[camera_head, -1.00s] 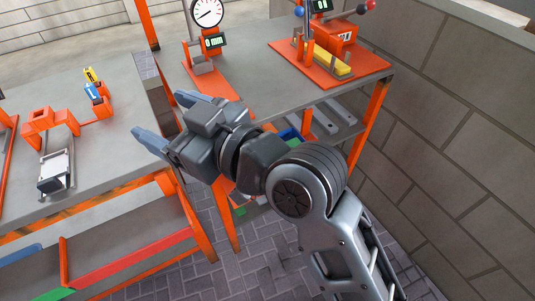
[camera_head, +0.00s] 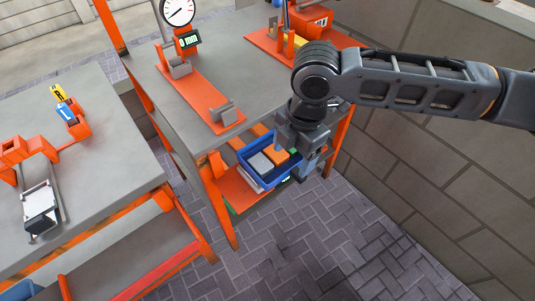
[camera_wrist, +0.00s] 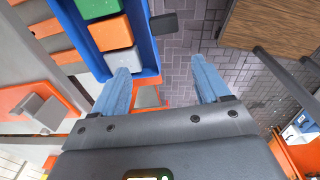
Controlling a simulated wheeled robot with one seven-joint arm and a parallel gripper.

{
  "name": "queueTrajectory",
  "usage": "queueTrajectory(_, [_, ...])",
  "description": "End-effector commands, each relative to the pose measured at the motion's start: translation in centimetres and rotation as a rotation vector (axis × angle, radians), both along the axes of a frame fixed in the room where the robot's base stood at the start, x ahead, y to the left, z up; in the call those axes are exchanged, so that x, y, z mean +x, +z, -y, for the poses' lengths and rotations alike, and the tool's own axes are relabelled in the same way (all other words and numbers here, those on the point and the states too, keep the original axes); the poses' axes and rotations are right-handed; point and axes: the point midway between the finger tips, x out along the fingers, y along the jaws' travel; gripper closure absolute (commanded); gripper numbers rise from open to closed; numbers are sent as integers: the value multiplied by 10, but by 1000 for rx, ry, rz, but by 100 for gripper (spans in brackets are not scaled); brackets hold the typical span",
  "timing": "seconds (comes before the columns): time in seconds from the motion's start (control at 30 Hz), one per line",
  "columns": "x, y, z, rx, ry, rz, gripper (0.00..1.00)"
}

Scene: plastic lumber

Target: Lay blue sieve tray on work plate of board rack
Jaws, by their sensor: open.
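A blue tray (camera_head: 243,160) sits low at the right bench, over the orange lower shelf, with blocks inside. In the wrist view the tray (camera_wrist: 144,45) is at the upper left and holds green, orange and grey blocks. My gripper (camera_wrist: 160,64) is open and empty, with two blue fingers. Its left finger overlaps the tray's near corner beside the grey block; its right finger is outside over the floor. The tray's right wall lies between them in the picture; contact cannot be told. In the head view my gripper (camera_head: 303,143) hides the tray's right end. I cannot identify the work plate for certain.
The right bench top (camera_head: 205,75) carries a dial gauge (camera_head: 177,12) and an orange plate (camera_head: 200,98). The left bench (camera_head: 90,165) holds orange fixtures and a small clamp-like device (camera_head: 41,209). A block wall (camera_head: 430,160) stands right. Paved floor (camera_head: 310,245) is clear in front.

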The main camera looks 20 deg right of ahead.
Motion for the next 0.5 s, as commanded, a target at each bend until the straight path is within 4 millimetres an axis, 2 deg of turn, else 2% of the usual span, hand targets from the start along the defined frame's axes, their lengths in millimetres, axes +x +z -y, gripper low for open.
queueTrajectory(0.03, [-1,-1,16,-38,0,-14,24])
queueTrajectory(0.13, [-4,-3,32,-76,1,-33,24])
queueTrajectory(0.5, [-3,-35,32,-82,1,-38,24])
